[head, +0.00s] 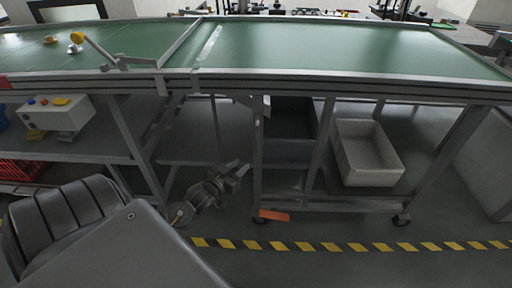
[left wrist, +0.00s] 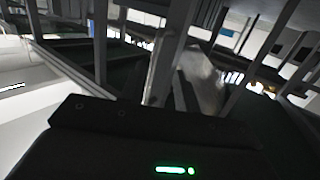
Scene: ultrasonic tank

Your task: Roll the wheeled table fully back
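The wheeled table (head: 355,83) has a green top with a pale rim and grey metal legs. It spans the middle and right of the head view, against another green-topped bench on the left. Casters show under it at the front right (head: 401,219) and the front left, by an orange piece (head: 273,215). My left gripper (head: 240,172) is low, below the tabletop, just left of the table's front left leg (head: 258,150). A gap seems to separate them. Its finger spread is unclear. In the left wrist view a grey leg (left wrist: 166,62) stands close ahead. My right gripper is out of view.
A white bin (head: 347,150) and a dark bin (head: 290,151) sit on the table's lower shelf. Yellow-black tape (head: 345,247) crosses the floor in front. The left bench (head: 130,42) carries a white button box (head: 62,122) on its shelf. A white cabinet stands at the right edge.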

